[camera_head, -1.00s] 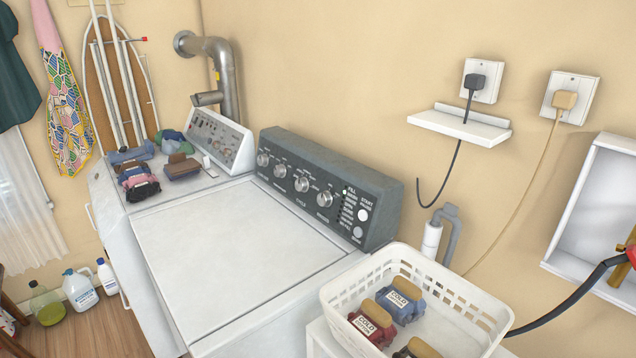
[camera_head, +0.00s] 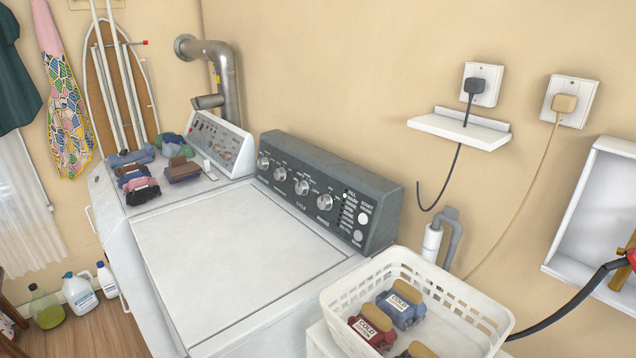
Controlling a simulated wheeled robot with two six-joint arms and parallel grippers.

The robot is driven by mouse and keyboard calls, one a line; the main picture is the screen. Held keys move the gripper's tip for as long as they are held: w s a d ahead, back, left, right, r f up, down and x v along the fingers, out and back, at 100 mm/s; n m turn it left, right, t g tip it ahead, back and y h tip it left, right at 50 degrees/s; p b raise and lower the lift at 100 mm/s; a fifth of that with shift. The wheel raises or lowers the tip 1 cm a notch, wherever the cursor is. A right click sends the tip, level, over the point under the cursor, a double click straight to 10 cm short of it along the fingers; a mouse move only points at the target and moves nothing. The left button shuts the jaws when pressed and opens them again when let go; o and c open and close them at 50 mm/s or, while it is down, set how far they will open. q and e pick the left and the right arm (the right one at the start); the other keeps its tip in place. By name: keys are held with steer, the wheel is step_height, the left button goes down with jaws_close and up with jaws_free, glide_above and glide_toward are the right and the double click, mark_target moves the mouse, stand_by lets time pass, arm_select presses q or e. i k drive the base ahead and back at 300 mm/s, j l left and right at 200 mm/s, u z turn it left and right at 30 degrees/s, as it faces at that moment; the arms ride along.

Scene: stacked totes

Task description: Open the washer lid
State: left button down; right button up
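The washer (camera_head: 185,323) is a white top-loading machine in the middle of the head view. Its lid (camera_head: 235,260) is a flat white panel lying shut on the top. A dark grey control panel (camera_head: 328,192) with several silver knobs stands along the back of the washer. Neither of my grippers shows in the head view.
A white basket (camera_head: 458,305) with labelled bundles stands beside the washer at the lower right. The neighbouring white machine (camera_head: 118,213) carries several folded cloths. Bottles (camera_head: 80,292) stand on the floor at left. A shelf (camera_head: 460,130) and outlets are on the wall. The lid's surface is clear.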

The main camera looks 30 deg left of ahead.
mark_target(213, 262)
steer(key=k+j+u, duration=0.2)
steer(key=k, duration=0.25)
steer(key=l+u, duration=0.1)
steer(key=u, duration=1.45)
